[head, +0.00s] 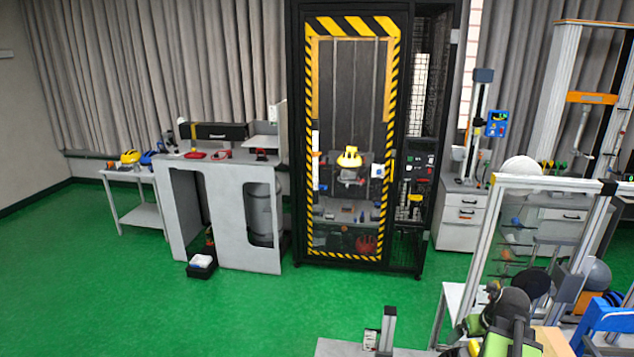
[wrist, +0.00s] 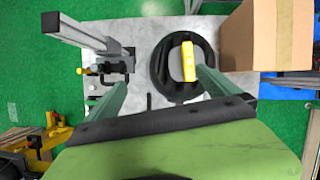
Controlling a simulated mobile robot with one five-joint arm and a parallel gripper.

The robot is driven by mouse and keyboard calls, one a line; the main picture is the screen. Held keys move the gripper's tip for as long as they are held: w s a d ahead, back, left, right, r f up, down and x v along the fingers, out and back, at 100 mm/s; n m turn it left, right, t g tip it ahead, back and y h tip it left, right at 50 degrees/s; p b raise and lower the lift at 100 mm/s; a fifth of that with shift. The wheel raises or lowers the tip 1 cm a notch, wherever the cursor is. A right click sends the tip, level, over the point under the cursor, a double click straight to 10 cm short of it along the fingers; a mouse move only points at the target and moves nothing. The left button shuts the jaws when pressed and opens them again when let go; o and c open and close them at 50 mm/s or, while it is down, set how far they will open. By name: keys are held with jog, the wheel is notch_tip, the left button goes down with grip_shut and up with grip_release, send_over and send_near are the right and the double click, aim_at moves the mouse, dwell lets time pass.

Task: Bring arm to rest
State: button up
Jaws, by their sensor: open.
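My gripper (wrist: 162,80) shows in the wrist view with its two green fingers spread apart. Nothing is held between them. It hangs above a light grey tabletop (wrist: 145,30). A black round pad (wrist: 162,70) with a yellow bar (wrist: 188,62) across it lies on the tabletop, partly between and beyond the fingers; I cannot tell how far below them it is. In the head view a lime-green part of my arm shows at the bottom right, and the fingertips cannot be made out there.
A cardboard box (wrist: 268,35) stands close to the right finger. A grey post (wrist: 82,36) on a stand is at the left. In the head view, the striped drop tower (head: 350,130) stands at the back, with open green floor (head: 330,300) before it.

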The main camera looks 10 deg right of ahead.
jog(key=w+a+f+n+g+y+b, duration=0.1)
jog(key=w+a+f+n+b, duration=0.4)
jog(key=a, duration=0.5)
jog(key=w+a+f+n+b, duration=0.25)
jog(key=a+f+b, duration=0.35)
jog(key=a, duration=0.4)
jog(key=w+a+f+n+g+y+b, duration=0.1)
jog(key=w+a+f+n+b, duration=0.25)
jog(key=a+f, duration=0.55)
jog(key=s+a+f+n+g+b, duration=0.1)
jog(key=s+a+n, duration=0.1)
jog(key=n, duration=0.7)
jog(key=s+a+f+n+b, duration=0.1)
jog(key=s+a+n+b, duration=0.1)
jog(key=a+n, duration=0.3)
jog(key=s+a+f+n+g+h+b, duration=0.1)
jog(key=s+a+n+b, duration=0.1)
jog(key=n, duration=1.1)
jog(key=shift+s+a+f+g, duration=0.2)
jog(key=shift+a+f+g, duration=0.1)
jog(key=shift+a, duration=0.45)
